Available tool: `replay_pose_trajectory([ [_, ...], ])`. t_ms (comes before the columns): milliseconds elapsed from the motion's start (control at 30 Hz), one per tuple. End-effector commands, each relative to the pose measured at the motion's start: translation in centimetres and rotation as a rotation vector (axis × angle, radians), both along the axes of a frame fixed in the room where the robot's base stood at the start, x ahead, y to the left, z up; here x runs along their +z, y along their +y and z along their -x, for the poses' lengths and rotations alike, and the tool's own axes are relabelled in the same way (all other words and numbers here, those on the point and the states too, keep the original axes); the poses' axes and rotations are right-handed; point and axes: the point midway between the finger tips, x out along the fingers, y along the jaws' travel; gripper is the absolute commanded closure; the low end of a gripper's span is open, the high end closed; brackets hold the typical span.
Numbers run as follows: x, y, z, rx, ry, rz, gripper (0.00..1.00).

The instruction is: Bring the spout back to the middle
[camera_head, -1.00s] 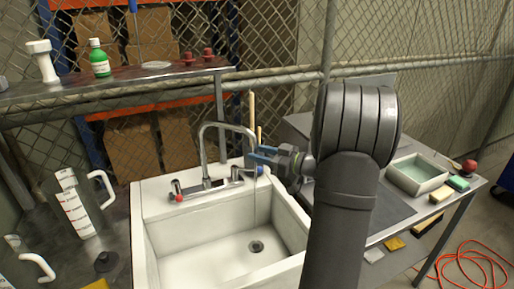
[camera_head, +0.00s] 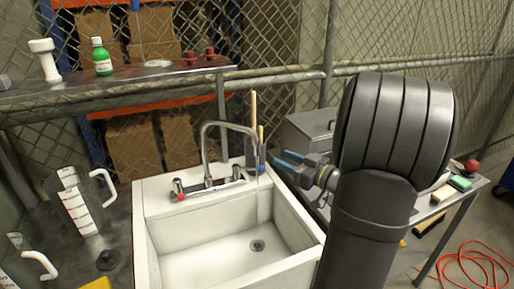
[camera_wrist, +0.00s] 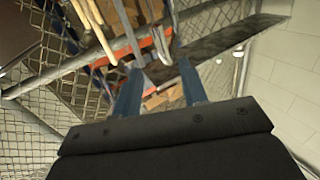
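The metal spout (camera_head: 205,143) rises from the tap at the back of the white sink (camera_head: 163,209) and arches to the right in the head view. Its tip hangs toward the back right of the basin, with a thin stream seeming to fall below it. A red-marked tap handle (camera_head: 180,190) is on the left. My gripper (camera_head: 280,163) has blue fingers and is just right of the spout tip, with a small gap between them in the picture. In the wrist view my gripper (camera_wrist: 160,86) has its fingers apart with nothing clearly held. I cannot clearly make out the spout there.
Upright wooden handles (camera_head: 253,115) stand behind the spout. A shelf (camera_head: 120,80) with a green bottle (camera_head: 102,58) runs behind. A grey box (camera_head: 305,130) is at the back right. The basin is clear around the drain (camera_head: 257,245).

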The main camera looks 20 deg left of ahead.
Motion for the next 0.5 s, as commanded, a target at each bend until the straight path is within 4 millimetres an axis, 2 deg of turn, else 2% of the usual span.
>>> replay_pose_trajectory([
  [33, 0.0, 1.1, -0.3, 0.005, -0.001, 0.001, 0.61],
  [300, -0.1, 6.2, -1.9, 0.004, 0.0, 0.001, 0.61],
  [500, 0.0, 9.2, -3.0, 0.003, -0.001, 0.001, 0.61],
])
